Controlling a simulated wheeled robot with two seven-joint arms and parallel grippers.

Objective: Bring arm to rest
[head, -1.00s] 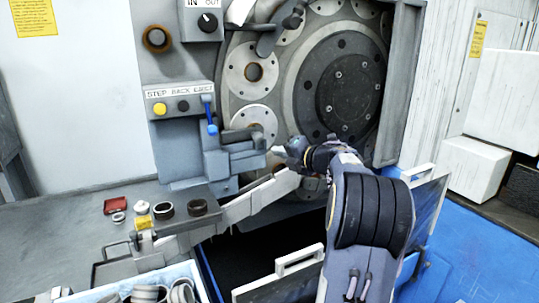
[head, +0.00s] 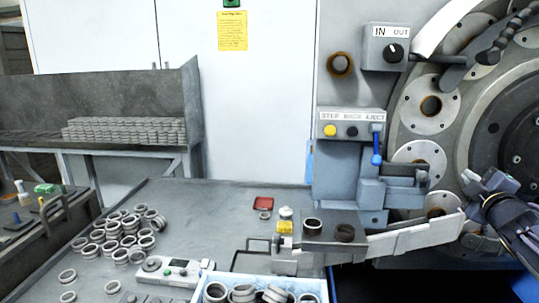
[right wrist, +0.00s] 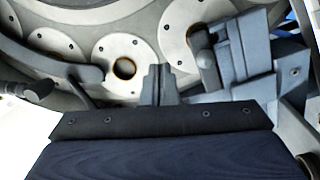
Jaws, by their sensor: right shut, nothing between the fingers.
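My right gripper (head: 470,180) is at the right edge of the head view, in front of the ring grinder's round plate (head: 480,120). It is apart from the blue lever (head: 377,158) and to the right of it. In the right wrist view, the right gripper's fingers (right wrist: 157,80) are together with nothing between them, near a holed disc (right wrist: 125,65). Only the end of my right arm shows in the head view. My left gripper is not in view.
A metal chute (head: 400,240) passes below the right gripper. A light bin (head: 205,298) with rings stands at the front. A shelf with stacked rings (head: 125,130) is back left.

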